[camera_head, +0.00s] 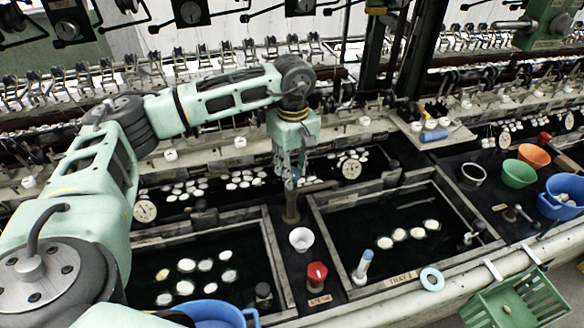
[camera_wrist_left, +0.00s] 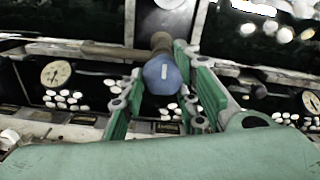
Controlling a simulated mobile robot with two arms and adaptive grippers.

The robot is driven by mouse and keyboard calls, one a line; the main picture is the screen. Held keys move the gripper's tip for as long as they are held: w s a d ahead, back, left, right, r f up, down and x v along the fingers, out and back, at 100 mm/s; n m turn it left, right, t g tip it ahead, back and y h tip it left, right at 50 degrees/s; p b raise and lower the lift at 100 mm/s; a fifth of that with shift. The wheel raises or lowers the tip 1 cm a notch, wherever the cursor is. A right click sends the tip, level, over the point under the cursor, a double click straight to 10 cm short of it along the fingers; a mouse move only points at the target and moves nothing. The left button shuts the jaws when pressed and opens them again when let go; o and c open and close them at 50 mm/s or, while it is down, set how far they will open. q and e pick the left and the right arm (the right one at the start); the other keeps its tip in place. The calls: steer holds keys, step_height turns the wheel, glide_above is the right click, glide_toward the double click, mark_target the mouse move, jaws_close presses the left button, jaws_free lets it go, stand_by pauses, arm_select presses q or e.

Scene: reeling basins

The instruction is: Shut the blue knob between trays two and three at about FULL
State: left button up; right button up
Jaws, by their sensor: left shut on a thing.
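My left gripper (camera_head: 290,178) reaches down from the arm to the top of a brass post (camera_head: 291,212) on the divider between two dark basins. In the left wrist view the blue knob (camera_wrist_left: 162,74) sits between the green fingers of the left gripper (camera_wrist_left: 158,92), which are shut on it. A white mark shows on the knob's face, and a brass pipe (camera_wrist_left: 112,51) runs to the left from behind it. The left basin (camera_head: 262,240) and right basin (camera_head: 318,205) hold dark water with white cocoons. In the head view the fingers mostly hide the knob. My right gripper is out of view.
A white cup (camera_head: 301,239) and a red knob (camera_head: 317,271) stand on the divider below the post. Dial gauges (camera_head: 351,168) and reeling machinery line the back.

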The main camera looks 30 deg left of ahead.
arm_select(q)
steer(key=shift+w+r, duration=0.3)
steer(key=shift+r, duration=0.05)
stand_by(0.4)
steer(key=o, duration=0.8)
steer(key=shift+o, duration=1)
steer(key=shift+f, duration=0.2)
step_height(320, 180, up, 12)
